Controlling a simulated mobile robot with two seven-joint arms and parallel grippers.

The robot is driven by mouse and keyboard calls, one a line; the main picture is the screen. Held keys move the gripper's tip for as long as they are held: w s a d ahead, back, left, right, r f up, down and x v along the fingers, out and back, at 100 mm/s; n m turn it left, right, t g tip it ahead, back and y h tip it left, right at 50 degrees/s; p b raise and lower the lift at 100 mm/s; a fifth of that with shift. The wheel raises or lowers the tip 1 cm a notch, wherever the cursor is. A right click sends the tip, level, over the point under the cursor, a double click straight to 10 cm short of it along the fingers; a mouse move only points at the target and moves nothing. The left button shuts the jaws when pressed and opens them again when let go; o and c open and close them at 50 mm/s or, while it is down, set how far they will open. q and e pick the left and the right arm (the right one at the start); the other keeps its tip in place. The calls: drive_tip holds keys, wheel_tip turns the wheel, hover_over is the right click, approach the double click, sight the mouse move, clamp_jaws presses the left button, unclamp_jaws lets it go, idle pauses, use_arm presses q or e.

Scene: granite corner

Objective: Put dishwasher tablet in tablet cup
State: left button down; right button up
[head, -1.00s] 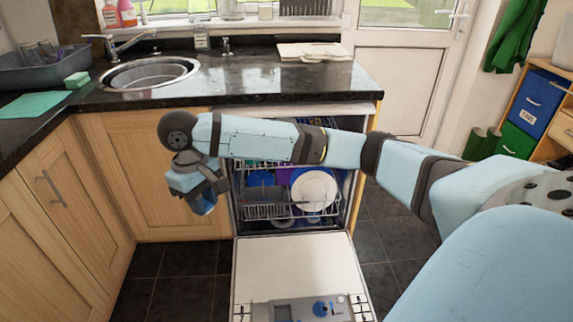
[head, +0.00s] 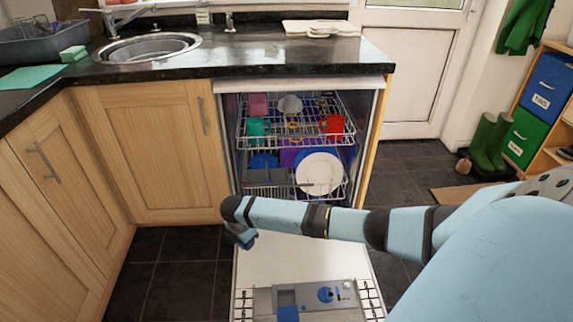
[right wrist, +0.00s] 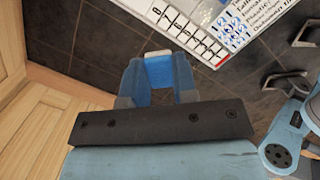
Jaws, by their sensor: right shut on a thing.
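The dishwasher tablet (right wrist: 158,56), blue with a pale end, is held between the fingertips of my right gripper (right wrist: 158,72) in the right wrist view. In the head view my right gripper (head: 241,236) hangs above the left edge of the lowered dishwasher door; its fingers are partly hidden by the wrist, and the tablet cannot be made out there. My left gripper is not in view.
The white door (head: 258,262) lies open; part of it, with printed markings, shows in the right wrist view (right wrist: 205,30). Above it, the dishwasher racks (head: 290,135) hold cups and plates. Wooden cupboards (head: 155,155) stand left. Dark floor tiles (head: 180,262) are clear left of the door.

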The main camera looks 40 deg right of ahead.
use_arm(q)
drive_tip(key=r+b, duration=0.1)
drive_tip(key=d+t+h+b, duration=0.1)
drive_tip(key=b, duration=0.1)
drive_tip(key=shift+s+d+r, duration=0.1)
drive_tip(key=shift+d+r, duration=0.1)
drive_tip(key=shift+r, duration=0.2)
use_arm(e)
drive_tip(key=s+d+f+n, duration=0.3)
drive_tip(key=s+f+n, duration=0.1)
drive_tip(key=f, duration=0.6)
drive_tip(key=s+d+f+n, duration=0.4)
drive_tip(key=s+f, duration=0.3)
drive_tip(key=f, duration=0.3)
drive_tip(key=shift+d+f+n+t+y, duration=0.3)
drive_tip(key=shift+f+n+t, duration=0.1)
drive_tip(key=shift+n, duration=0.2)
drive_tip(key=shift+w, duration=0.1)
